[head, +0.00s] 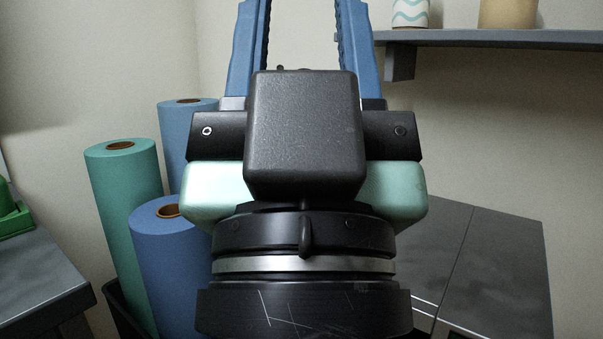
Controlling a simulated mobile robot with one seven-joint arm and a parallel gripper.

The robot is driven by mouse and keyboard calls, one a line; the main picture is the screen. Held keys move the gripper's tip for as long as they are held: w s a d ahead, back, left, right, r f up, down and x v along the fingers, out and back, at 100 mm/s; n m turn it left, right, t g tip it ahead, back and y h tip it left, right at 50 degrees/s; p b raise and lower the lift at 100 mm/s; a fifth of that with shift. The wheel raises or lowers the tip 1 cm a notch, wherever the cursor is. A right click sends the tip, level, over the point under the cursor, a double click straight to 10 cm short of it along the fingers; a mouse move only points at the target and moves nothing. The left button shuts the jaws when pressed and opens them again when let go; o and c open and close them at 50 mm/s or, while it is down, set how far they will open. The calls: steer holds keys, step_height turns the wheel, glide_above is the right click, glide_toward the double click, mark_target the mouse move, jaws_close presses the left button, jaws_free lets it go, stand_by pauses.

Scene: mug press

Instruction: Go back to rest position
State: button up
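My gripper (304,14) fills the middle of the head view and points up. Its two blue fingers stand wide apart, with only the pale wall showing between them. The fingertips are cut off by the top edge of the picture. The gripper touches nothing that I can see.
A grey shelf (480,39) at the upper right holds a white container with teal waves (410,13) and a tan one (508,13). Green (126,220) and blue (165,265) rolls stand at the left. A green object (14,218) sits on a dark table (40,285). Grey cabinet tops (495,265) are lower right.

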step_height(320, 180, up, 34)
steer(key=p, duration=3.2)
steer(key=shift+a, duration=0.1)
